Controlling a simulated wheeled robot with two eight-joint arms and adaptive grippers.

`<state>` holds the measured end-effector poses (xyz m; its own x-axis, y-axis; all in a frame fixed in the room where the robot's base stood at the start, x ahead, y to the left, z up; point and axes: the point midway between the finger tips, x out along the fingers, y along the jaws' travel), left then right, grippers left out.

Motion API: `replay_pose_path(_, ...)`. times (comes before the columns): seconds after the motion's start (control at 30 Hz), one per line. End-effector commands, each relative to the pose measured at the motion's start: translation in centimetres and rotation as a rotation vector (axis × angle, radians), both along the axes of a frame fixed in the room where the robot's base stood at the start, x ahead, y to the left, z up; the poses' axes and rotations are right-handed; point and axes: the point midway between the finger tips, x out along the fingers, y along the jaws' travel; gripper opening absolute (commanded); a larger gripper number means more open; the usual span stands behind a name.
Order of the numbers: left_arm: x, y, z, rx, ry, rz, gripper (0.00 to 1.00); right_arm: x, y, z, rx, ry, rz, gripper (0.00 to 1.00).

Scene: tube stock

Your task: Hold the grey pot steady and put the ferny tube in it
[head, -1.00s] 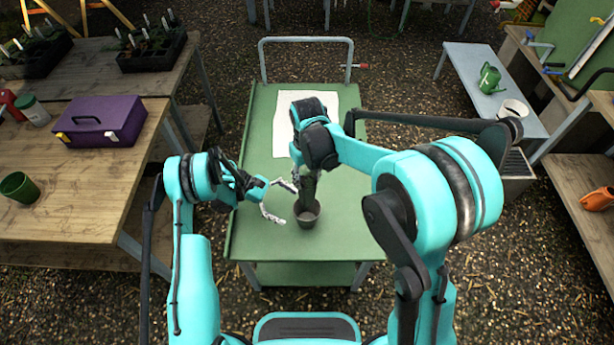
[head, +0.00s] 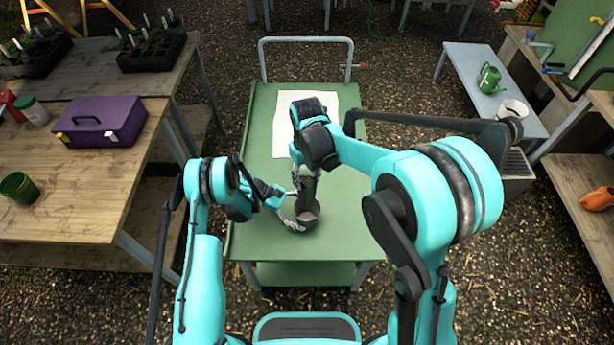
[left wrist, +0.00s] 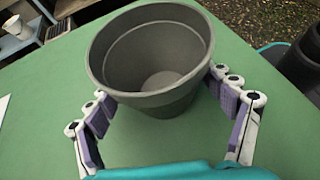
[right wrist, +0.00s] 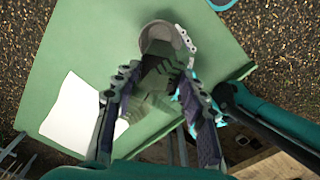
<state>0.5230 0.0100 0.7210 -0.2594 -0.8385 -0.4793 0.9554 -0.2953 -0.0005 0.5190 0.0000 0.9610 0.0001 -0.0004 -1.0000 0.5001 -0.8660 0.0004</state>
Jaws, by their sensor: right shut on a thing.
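The grey pot (head: 308,222) stands upright on the green trolley top. It looks empty in the left wrist view (left wrist: 150,60). My left gripper (head: 293,211) is low at the pot with its fingers open on either side of it; I cannot tell if both touch the wall. My right gripper (right wrist: 155,92) is above the pot, pointing down, shut on a dark grey-green thing (right wrist: 158,78), likely the ferny tube. Its leaves are hard to make out. In the right wrist view it overlaps part of the pot (right wrist: 160,32); in the head view my right arm hides much of it.
A white sheet (head: 284,135) lies on the trolley (head: 255,185) beyond the pot. The trolley's front left is clear. A wooden bench (head: 70,200) with a purple toolbox (head: 105,130) stands left. A grey bench (head: 460,75) with a green watering can (head: 490,78) stands right.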

Motion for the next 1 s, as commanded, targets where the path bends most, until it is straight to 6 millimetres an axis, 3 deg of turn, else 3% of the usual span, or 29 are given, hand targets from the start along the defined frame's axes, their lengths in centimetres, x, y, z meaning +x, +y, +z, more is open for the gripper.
replay_pose_path(0.63,0.0,0.0,0.0,0.001,0.000,0.000,0.57,0.0,0.0,-0.1,0.000,0.000,0.000,0.00)
replay_pose_path(1.0,0.0,0.0,0.0,0.001,0.000,0.000,0.57,0.0,-0.2,-2.2,0.000,0.000,0.000,0.00)
